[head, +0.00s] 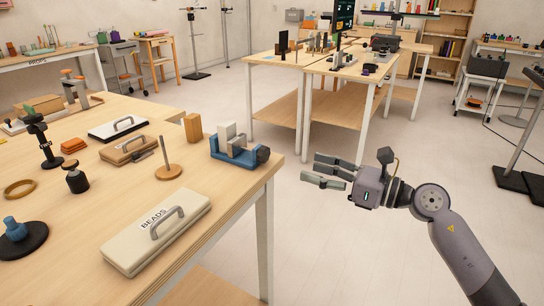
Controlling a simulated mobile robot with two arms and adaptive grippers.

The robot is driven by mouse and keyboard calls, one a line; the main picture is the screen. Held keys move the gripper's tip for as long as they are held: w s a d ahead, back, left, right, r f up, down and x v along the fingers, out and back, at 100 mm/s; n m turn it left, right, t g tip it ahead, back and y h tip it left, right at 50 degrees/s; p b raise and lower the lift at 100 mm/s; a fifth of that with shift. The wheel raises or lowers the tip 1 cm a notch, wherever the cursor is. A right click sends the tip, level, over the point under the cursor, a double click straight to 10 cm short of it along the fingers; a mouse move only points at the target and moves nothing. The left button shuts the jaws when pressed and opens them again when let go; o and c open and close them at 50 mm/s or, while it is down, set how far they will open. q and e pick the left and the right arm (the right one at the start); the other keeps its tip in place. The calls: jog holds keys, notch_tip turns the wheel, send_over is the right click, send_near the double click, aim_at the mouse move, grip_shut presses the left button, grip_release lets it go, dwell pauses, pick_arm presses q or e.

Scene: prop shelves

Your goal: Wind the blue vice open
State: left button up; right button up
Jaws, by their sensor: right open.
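The blue vice (234,152) stands near the right edge of the wooden table on the left. A pale block sits upright at its jaws. A dark round knob (263,154) is on the vice's right end, facing the table edge. How far the jaws are apart is too small to tell. My right gripper (322,170) is open and empty, beyond the table edge to the right of the vice. Its fingers point left toward the knob, with a clear space between. My left gripper is not in view.
A cream box labelled BEADS (158,232) lies at the table's front edge. A wooden spindle on a disc (169,171) and an upright wooden block (193,128) stand left of the vice. Another table (330,65) stands behind. The floor right of the near table is open.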

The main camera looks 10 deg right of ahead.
aim_at(267, 155)
jog(key=x, duration=1)
jog(key=shift+w+a, duration=0.1)
jog(key=shift+a, duration=0.05)
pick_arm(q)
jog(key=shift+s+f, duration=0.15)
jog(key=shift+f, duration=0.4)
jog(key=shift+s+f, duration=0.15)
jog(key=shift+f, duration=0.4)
pick_arm(e)
jog(key=shift+w+a, duration=0.4)
jog(key=shift+a, duration=0.15)
jog(key=shift+c, duration=0.2)
jog(key=c, duration=1.1)
